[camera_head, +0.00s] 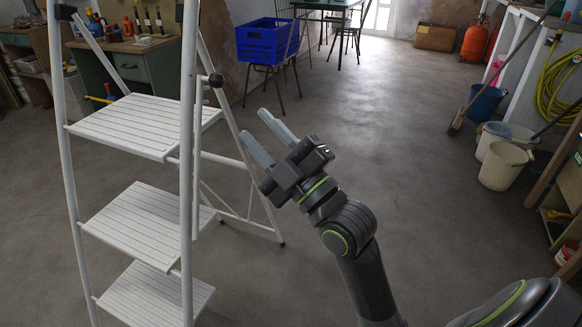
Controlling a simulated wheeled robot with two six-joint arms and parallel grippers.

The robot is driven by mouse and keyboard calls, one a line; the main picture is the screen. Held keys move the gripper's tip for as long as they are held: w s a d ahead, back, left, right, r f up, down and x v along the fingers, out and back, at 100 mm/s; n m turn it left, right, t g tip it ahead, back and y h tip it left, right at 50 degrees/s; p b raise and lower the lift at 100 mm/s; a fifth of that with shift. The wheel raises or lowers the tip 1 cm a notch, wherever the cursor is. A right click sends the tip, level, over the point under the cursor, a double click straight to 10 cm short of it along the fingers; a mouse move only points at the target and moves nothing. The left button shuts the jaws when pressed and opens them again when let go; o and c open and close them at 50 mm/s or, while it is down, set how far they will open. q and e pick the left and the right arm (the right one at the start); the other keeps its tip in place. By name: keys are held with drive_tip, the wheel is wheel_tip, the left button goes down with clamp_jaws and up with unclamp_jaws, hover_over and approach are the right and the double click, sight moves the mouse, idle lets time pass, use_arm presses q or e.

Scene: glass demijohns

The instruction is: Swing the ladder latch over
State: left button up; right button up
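A white stepladder (135,212) stands open on the left of the head view, with slatted steps. A black knob (214,80) sits on its right side, just above the top visible step. It may be part of the latch, but I cannot tell for sure. Another black fitting (65,12) sits high on the left rail. My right gripper (253,124) is to the right of the ladder and lower in the picture than the knob. Its two grey fingers are apart, point up and left, and hold nothing. My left gripper is out of view.
A blue crate (268,41) stands on a stand behind the ladder. A workbench (140,62) with bottles is at the back left. Buckets (503,165), a broom (478,92) and a yellow hose (560,85) line the right side. The middle floor is clear.

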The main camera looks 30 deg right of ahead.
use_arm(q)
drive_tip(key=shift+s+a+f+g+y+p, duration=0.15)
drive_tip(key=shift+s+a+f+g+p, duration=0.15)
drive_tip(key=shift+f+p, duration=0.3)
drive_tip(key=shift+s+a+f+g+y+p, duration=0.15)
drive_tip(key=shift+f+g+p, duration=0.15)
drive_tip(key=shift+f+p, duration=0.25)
use_arm(e)
drive_tip(key=v, duration=0.7)
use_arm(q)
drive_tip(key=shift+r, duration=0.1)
